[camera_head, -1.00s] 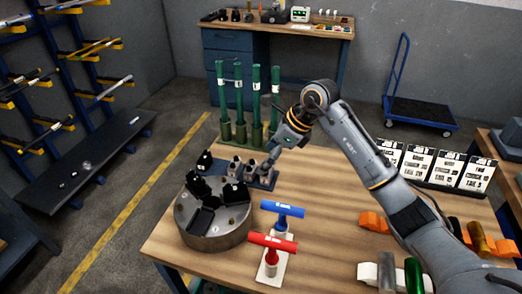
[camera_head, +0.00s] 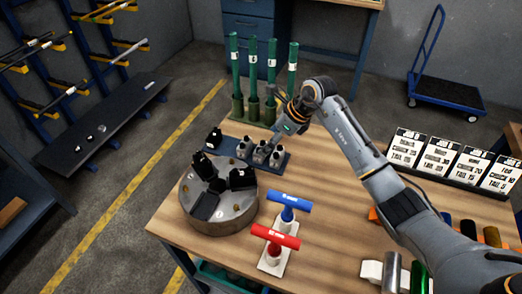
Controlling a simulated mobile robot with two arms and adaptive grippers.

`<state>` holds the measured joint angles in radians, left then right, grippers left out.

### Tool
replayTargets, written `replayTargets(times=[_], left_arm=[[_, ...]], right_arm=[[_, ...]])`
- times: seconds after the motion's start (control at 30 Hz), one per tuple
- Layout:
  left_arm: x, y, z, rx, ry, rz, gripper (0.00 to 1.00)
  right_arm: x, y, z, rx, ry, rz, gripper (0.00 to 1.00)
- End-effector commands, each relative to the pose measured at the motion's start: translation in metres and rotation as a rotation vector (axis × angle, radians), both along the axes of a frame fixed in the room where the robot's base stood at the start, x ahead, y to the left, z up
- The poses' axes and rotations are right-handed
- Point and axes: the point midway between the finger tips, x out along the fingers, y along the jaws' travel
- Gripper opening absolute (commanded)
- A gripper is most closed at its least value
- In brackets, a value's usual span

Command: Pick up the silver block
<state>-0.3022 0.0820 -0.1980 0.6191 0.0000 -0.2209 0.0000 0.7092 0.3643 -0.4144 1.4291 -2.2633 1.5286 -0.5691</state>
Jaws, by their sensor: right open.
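Three small silver-grey blocks (camera_head: 261,152) stand in a row on a dark blue tray (camera_head: 234,144) at the far left of the wooden table. A black block (camera_head: 214,138) stands at the tray's left end. My right gripper (camera_head: 275,143) points down over the right part of the tray, close to the two right-hand silver blocks. It is open. Its fingers are small and partly merge with the blocks, so I cannot tell whether they touch one. My left gripper is not in view.
A round metal chuck (camera_head: 228,217) with black jaws stands in front of the tray. Several green upright tools (camera_head: 252,80) stand behind it. A blue T-handle (camera_head: 284,202) and a red T-handle (camera_head: 275,236) stand right of the chuck. Mid-table is mostly clear.

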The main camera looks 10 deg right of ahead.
Motion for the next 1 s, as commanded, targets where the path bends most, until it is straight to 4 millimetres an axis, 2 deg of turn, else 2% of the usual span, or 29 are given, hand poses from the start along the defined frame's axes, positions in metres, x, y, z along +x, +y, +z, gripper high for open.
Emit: replayTargets(times=[0.23, 0.4, 0.67, 0.77, 1.0], left_arm=[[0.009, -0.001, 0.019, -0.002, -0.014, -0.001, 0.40], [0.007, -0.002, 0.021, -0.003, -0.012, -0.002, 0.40], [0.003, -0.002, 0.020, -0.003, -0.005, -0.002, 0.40], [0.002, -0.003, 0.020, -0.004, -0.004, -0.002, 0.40], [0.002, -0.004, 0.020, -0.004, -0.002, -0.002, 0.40]], right_arm=[[0.004, 0.018, -0.022, 0.005, 0.006, 0.000, 0.85], [0.010, 0.025, -0.042, 0.002, 0.003, 0.000, 0.85], [0.011, 0.025, -0.046, 0.000, 0.000, 0.000, 0.85], [0.011, 0.025, -0.046, 0.000, 0.000, 0.000, 0.69], [0.011, 0.025, -0.045, 0.000, 0.000, 0.000, 0.20]])
